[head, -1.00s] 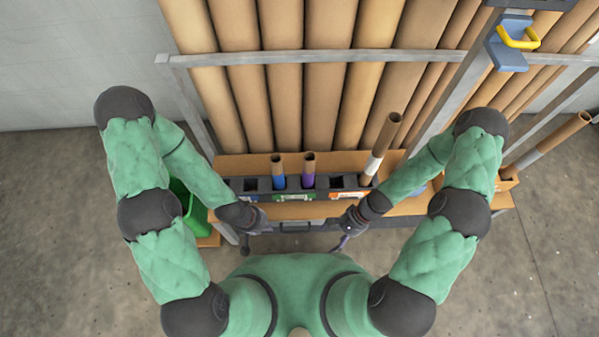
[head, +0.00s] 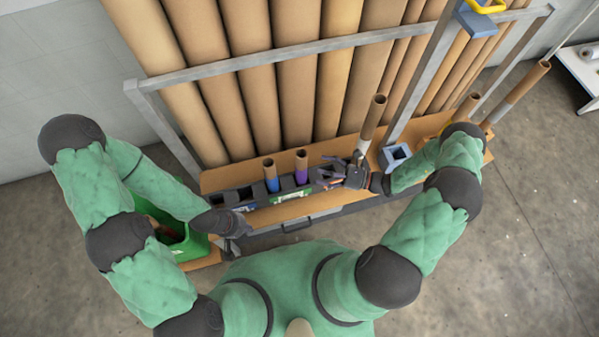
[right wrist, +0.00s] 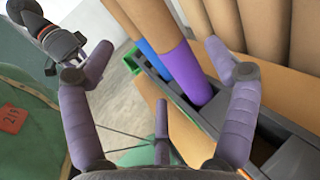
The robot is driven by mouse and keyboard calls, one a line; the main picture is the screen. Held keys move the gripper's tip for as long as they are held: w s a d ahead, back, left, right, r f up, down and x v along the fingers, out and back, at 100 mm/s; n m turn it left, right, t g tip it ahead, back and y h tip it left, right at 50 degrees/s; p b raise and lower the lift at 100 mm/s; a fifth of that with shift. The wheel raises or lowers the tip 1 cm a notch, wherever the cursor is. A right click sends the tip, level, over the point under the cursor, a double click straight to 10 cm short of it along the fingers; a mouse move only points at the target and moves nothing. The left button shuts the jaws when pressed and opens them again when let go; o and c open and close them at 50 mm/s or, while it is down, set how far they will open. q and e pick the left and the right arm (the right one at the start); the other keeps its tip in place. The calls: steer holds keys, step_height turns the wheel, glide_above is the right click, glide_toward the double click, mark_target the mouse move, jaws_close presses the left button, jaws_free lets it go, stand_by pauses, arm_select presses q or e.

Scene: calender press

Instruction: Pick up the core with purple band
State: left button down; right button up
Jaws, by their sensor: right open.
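The core with purple band (head: 301,168) stands upright in a slot of the dark rack (head: 245,193), just right of a core with a blue band (head: 270,176). My right gripper (head: 328,175) is over the rack, to the right of the purple-banded core. In the right wrist view the purple band (right wrist: 185,72) shows between and beyond the spread fingers (right wrist: 158,52), which are open and empty. The core looks apart from the fingers. My left gripper (head: 236,247) is low at the left, in front of the rack; its fingers are too small to read.
A taller core with a white band (head: 366,130) stands close behind my right gripper. A blue-grey square holder (head: 394,157) is to the right. Large brown tubes (head: 300,80) lean behind a metal rail (head: 310,47). A green bin (head: 185,245) stands at the left.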

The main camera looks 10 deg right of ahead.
mark_target(306, 167)
steer(key=shift+b+x, duration=0.9)
steer(key=shift+x, duration=3.15)
steer(key=shift+s+r, duration=0.15)
steer(key=c, duration=1.7)
steer(key=shift+o, duration=0.2)
step_height(306, 167, up, 18)
steer(key=p, duration=0.6)
steer(key=shift+p, duration=0.3)
